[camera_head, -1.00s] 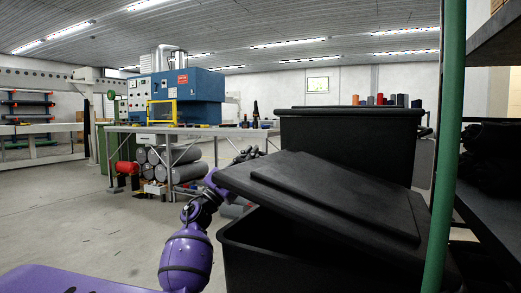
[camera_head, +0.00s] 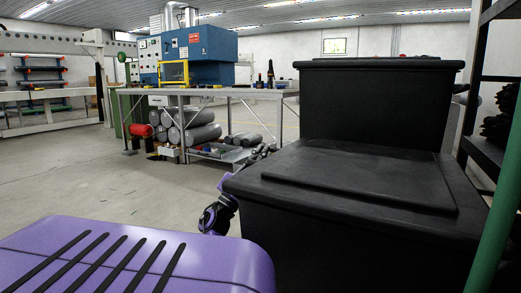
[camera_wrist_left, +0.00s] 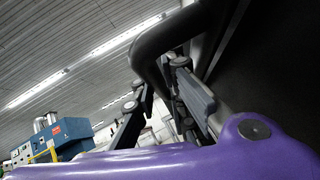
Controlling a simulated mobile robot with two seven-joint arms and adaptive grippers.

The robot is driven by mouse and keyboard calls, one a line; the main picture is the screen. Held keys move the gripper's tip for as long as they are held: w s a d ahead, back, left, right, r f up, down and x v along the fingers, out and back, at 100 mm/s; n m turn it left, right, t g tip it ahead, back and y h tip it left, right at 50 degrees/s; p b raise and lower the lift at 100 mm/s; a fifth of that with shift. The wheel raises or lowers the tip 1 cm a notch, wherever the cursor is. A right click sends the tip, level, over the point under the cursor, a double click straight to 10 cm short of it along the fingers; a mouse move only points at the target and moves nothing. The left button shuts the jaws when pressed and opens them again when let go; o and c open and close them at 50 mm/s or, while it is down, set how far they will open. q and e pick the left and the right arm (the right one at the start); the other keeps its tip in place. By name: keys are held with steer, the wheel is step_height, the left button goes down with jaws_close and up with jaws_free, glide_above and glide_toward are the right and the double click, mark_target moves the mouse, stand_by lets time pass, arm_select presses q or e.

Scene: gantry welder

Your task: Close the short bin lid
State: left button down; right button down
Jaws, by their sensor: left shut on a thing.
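The short black bin (camera_head: 330,258) stands in front at the right in the head view. Its lid (camera_head: 365,175) lies flat over the top and looks closed, with no gap visible along the front edge. My left gripper (camera_head: 262,153) is at the lid's far left edge, mostly hidden behind the bin's corner. In the left wrist view my left gripper (camera_wrist_left: 165,100) has its fingers at a dark rounded rim (camera_wrist_left: 160,45), shut on the lid's edge. The exact contact is hidden. My right gripper is not in view.
A taller black bin (camera_head: 375,105) with its lid on stands right behind. A green post (camera_head: 500,190) and dark shelving (camera_head: 480,120) close off the right. A metal table (camera_head: 225,92) with grey cylinders (camera_head: 192,135) beneath stands behind left. The floor (camera_head: 60,185) at left is clear.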

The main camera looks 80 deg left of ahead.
arm_select(q)
steer(key=shift+f, duration=0.6)
steer(key=c, duration=2)
jaws_free()
steer(key=shift+c, duration=0.2)
steer(key=shift+r, duration=0.15)
steer(key=v, duration=1.2)
